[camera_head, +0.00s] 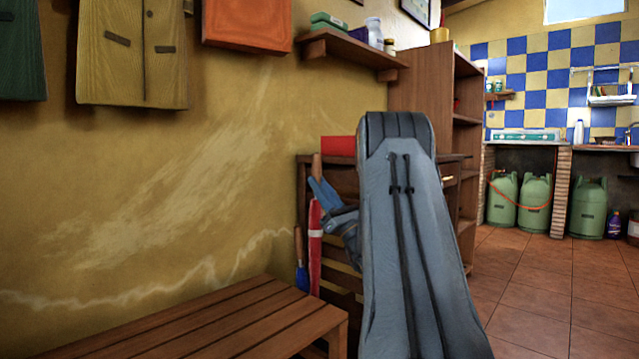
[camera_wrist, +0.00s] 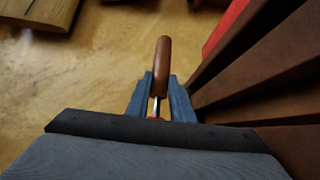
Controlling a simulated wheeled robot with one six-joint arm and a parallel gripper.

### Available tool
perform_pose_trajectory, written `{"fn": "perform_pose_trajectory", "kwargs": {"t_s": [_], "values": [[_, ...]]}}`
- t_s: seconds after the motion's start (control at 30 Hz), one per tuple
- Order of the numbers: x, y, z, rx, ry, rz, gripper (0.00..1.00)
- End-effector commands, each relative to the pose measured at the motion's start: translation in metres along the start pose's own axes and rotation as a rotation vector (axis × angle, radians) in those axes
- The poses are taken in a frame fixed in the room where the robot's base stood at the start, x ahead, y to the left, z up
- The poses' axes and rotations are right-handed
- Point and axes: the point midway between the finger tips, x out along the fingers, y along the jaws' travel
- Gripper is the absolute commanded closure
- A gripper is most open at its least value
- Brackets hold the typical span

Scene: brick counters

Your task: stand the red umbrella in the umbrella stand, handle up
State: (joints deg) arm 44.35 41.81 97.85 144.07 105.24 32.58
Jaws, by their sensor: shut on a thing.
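The red umbrella (camera_head: 315,250) hangs upright in the head view, with its brown handle (camera_head: 316,165) on top. My gripper (camera_head: 327,202) is shut on it just below the handle. In the wrist view the handle (camera_wrist: 162,65) rises between the two blue fingers of my gripper (camera_wrist: 158,100), with a bit of metal shaft below. The umbrella's lower end is hidden behind the bench. A blue item with a wooden handle (camera_head: 301,275), perhaps another umbrella, stands just left of the red one. I cannot make out the umbrella stand; the bench and my arm block that area.
A slatted wooden bench (camera_head: 215,325) fills the lower left. A wooden cabinet with a red box (camera_head: 338,146) on it stands behind my gripper. Tiled floor (camera_head: 530,285) is open at right.

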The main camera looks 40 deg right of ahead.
Motion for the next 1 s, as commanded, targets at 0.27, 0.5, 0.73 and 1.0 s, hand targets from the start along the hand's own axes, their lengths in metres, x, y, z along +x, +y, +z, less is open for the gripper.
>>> {"fn": "perform_pose_trajectory", "kwargs": {"t_s": [0.27, 0.5, 0.73, 1.0], "values": [[-0.015, 0.000, -0.015, -0.001, 0.000, -0.001, 1.00], [-0.027, -0.001, -0.027, -0.001, -0.001, -0.001, 1.00], [-0.039, -0.001, -0.039, -0.001, 0.000, -0.001, 1.00], [-0.052, -0.001, -0.053, -0.001, -0.001, -0.001, 1.00]]}}
